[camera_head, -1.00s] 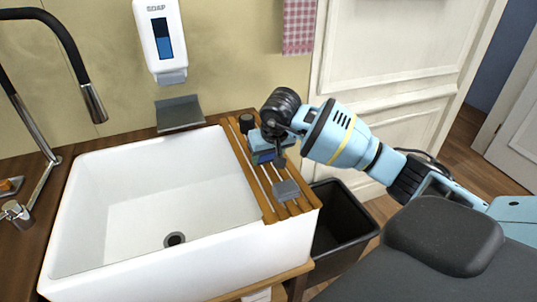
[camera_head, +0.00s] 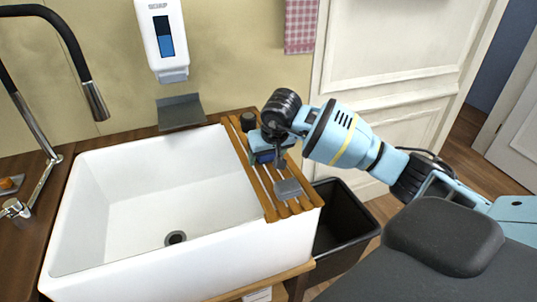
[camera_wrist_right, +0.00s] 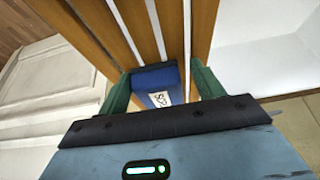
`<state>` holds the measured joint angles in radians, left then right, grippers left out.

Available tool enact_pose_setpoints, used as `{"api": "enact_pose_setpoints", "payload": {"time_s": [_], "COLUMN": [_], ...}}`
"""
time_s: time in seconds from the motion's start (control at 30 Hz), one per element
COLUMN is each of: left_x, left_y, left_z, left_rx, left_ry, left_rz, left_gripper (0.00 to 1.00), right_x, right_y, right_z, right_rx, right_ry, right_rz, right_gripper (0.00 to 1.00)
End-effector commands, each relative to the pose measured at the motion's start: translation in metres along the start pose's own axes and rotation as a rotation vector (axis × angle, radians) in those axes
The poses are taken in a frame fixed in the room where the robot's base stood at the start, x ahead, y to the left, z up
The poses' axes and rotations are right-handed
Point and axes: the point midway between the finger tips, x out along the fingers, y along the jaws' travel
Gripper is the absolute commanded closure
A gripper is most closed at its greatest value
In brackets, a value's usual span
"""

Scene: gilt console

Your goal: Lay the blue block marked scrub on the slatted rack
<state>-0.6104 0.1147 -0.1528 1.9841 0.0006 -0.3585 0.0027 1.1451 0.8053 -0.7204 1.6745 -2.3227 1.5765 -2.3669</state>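The blue block (camera_head: 266,156) is on the slatted rack (camera_head: 298,206) at the right side of the sink, mostly hidden under my right gripper. In the right wrist view the blue block (camera_wrist_right: 160,86) shows part of a white label, and it appears to lie on the slats. My right gripper (camera_head: 264,160) points down at the rack. Its green fingers (camera_wrist_right: 160,84) stand on either side of the block, with a narrow gap visible at the right finger, so it looks open around the block. My left gripper is not in view.
The white sink (camera_head: 150,195) is empty. A dark bin (camera_head: 342,222) stands right of the rack. A soap dispenser (camera_head: 163,38) hangs on the wall.

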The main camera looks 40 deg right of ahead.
Motion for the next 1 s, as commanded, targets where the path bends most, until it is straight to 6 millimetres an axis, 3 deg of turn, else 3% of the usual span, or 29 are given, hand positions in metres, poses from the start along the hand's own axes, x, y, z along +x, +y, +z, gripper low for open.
{"api": "enact_pose_setpoints", "payload": {"time_s": [0.03,0.57,0.77,1.0], "left_x": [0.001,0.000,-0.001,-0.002], "left_y": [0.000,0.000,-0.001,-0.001], "left_z": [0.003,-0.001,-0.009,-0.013], "left_rx": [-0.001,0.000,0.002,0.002], "left_ry": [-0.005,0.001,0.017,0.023], "left_rz": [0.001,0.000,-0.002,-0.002], "left_gripper": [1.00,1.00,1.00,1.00], "right_x": [0.013,0.010,-0.017,-0.071], "right_y": [0.005,0.008,0.008,0.005], "right_z": [0.011,0.009,0.002,-0.001], "right_rx": [0.000,0.005,0.003,0.001], "right_ry": [-0.033,-0.035,-0.025,-0.016], "right_rz": [0.020,0.027,0.024,0.018], "right_gripper": [0.24,0.24,0.24,0.24]}}
